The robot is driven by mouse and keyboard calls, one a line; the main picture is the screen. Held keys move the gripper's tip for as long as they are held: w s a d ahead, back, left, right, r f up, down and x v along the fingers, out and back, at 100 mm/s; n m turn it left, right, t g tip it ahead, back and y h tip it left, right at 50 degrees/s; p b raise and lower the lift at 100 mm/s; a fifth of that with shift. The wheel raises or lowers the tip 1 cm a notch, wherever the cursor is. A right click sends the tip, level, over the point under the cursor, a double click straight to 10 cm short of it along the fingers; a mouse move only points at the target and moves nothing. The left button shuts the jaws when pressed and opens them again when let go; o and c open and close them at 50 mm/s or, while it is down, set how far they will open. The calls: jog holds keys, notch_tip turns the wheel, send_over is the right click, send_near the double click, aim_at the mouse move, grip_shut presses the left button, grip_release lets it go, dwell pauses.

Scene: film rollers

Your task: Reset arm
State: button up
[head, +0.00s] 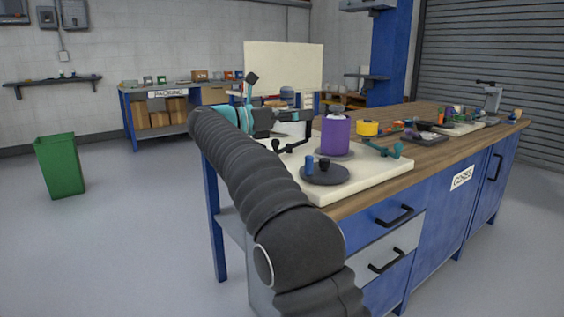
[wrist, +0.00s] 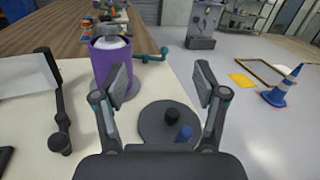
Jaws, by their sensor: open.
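My arm, in a dark ribbed sleeve, reaches over the near end of the workbench in the head view. My gripper (wrist: 160,85) is open in the wrist view, with nothing between its fingers. Beyond and below the fingers, a dark round plate (head: 326,174) lies on the cream board (head: 378,172). A small blue cylinder (head: 309,165) and a small black cylinder (head: 324,164) stand on that plate. A purple roller (head: 335,135) stands upright behind it on a dark base. In the wrist view, the left finger partly overlaps the purple roller (wrist: 106,65).
A teal handle (wrist: 150,56) lies beside the purple roller, and a black jointed stand (wrist: 56,110) is at the left. A yellow round piece (head: 367,128) and several tools lie farther along the bench. A green bin (head: 60,167) stands on open floor.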

jog(key=w+a+f+n+t+y, duration=0.2)
jog(key=w+a+n+t+y, duration=1.1)
jog(key=n, duration=0.9)
jog(key=s+a+f+n+g+y, duration=0.45)
jog(key=s+f+n+y, duration=0.5)
jog(key=n, duration=0.85)
jog(key=s+d+f+n+g+h, duration=0.1)
jog(key=s+d+f+n+g, duration=0.3)
jog(key=s+d+f, duration=0.55)
jog(key=s+d+f+n+g+h, duration=0.1)
jog(key=s+d+f+n+g, duration=0.35)
jog(key=s, duration=0.95)
jog(key=s+d+f+h, duration=0.1)
jog(key=s+d, duration=0.6)
jog(key=s, duration=0.3)
jog(key=s+d+f+h, duration=0.2)
jog(key=s+d, duration=0.6)
jog(key=s, duration=0.2)
jog(key=shift+s+d+f+g, duration=0.25)
jog(key=shift+s+f+g, duration=0.05)
